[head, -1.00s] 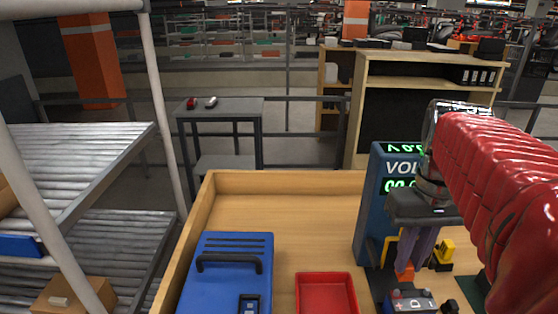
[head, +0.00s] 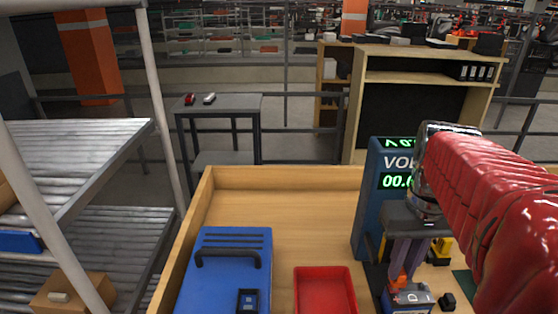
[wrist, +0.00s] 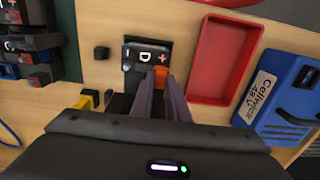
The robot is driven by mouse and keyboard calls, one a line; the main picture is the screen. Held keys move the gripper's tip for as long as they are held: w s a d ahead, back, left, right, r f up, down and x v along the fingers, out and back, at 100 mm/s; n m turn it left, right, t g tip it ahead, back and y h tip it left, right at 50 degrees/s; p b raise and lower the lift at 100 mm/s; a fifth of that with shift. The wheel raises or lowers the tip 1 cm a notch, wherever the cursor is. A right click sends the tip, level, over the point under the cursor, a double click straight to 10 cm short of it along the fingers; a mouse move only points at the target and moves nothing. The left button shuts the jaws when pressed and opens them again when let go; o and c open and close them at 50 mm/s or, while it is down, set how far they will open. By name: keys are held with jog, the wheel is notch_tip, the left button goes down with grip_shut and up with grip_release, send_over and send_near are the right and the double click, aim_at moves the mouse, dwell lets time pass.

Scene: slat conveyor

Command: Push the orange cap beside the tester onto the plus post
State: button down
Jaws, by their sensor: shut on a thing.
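The orange cap (wrist: 160,73) is held between my gripper's fingertips (wrist: 161,82), which are shut on it. In the head view the cap (head: 399,279) shows small between the purple-grey fingers (head: 402,274). The battery (wrist: 145,54), marked minus, D and plus, lies just beyond the cap in the wrist view. The cap is at the plus-marked end; it hides the post there, so I cannot tell whether they touch. The battery (head: 410,299) is partly cut off in the head view. The blue tester (head: 368,215) with green digits stands behind my gripper.
A red tray (head: 325,290) and a blue case (head: 222,275) lie to the left on the wooden worktop (head: 290,215). A small black cap (wrist: 101,53) sits beside the battery. Several dark blocks (wrist: 28,45) lie at the wrist view's left.

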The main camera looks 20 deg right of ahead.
jog(key=shift+f, duration=1.05)
dwell(0.4)
jog(key=c, duration=1.6)
grip_release()
jog(key=shift+c, duration=0.2)
notch_tip(320, 180, up, 14)
jog(key=shift+f, duration=0.2)
jog(key=shift+a, duration=0.1)
jog(key=w+a+f+n+t, duration=0.1)
jog(key=a+f+t, duration=0.1)
jog(key=a+f, duration=0.4)
jog(key=w+a+f+n+t, duration=0.1)
jog(key=a+f+n+t, duration=0.1)
jog(key=a+f, duration=0.5)
jog(key=a+t, duration=0.1)
jog(key=a, duration=0.4)
jog(key=shift+w+a+t, duration=0.15)
jog(key=shift+a+t, duration=0.05)
jog(key=shift+t, duration=0.1)
